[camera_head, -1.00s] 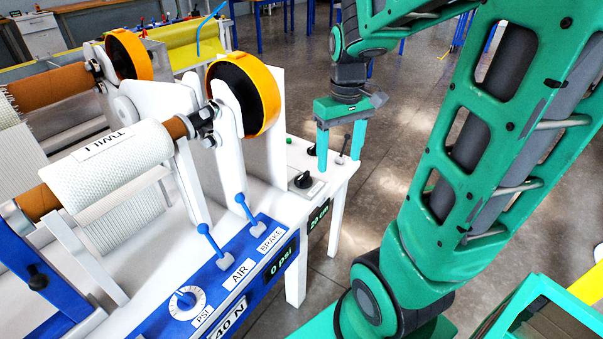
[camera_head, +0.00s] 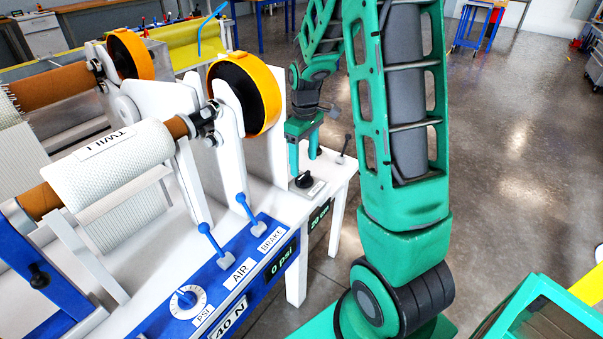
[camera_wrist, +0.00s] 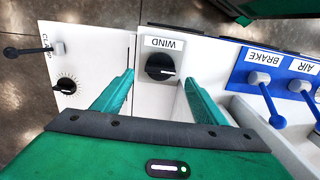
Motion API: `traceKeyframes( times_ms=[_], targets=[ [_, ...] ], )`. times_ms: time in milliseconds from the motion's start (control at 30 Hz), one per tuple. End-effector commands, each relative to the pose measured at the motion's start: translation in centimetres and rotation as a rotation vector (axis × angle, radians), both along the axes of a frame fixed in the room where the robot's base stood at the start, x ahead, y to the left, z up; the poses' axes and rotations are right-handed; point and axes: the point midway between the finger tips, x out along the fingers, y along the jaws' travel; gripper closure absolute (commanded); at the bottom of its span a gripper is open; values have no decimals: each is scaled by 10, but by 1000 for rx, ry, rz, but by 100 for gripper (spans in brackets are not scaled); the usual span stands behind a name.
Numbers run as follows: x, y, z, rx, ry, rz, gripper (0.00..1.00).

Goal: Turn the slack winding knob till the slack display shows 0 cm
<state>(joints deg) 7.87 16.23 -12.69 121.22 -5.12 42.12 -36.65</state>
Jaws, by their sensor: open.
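In the wrist view the knob (camera_wrist: 160,66) has a plate labelled WIND, and a white pointer line runs to the right. The dark display (camera_head: 319,215) on the front edge below it appears to read 20 cm. My gripper (camera_head: 303,160) is open just above the knob. In the wrist view its two green fingers (camera_wrist: 158,85) lie to either side of the knob with gaps, not visibly touching it.
BRAKE (camera_head: 247,205) and AIR (camera_head: 211,240) levers stand on the blue panel, beside a PSI dial (camera_head: 186,299) and a 0 psi display (camera_head: 281,260). A clamp lever (camera_wrist: 30,49) and small dial knob (camera_wrist: 66,86) sit beyond the winding knob.

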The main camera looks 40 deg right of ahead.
Motion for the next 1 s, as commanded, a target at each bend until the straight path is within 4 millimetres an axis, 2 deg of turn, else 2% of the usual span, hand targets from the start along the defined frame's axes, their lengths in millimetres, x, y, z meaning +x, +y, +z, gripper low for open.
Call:
traceKeyframes(
  times_ms=[100, 300, 500, 733, 900, 1000],
  targets=[
    [-1, 0, -21, 1, 5, -1, 34],
    [-1, 0, -44, 0, 2, -2, 34],
    [-1, 0, -52, 0, 1, -2, 34],
    [-1, 0, -52, 0, 1, -2, 34],
    [-1, -1, -52, 0, 0, -2, 75],
    [-1, -1, -52, 0, 0, -3, 76]
  ],
)
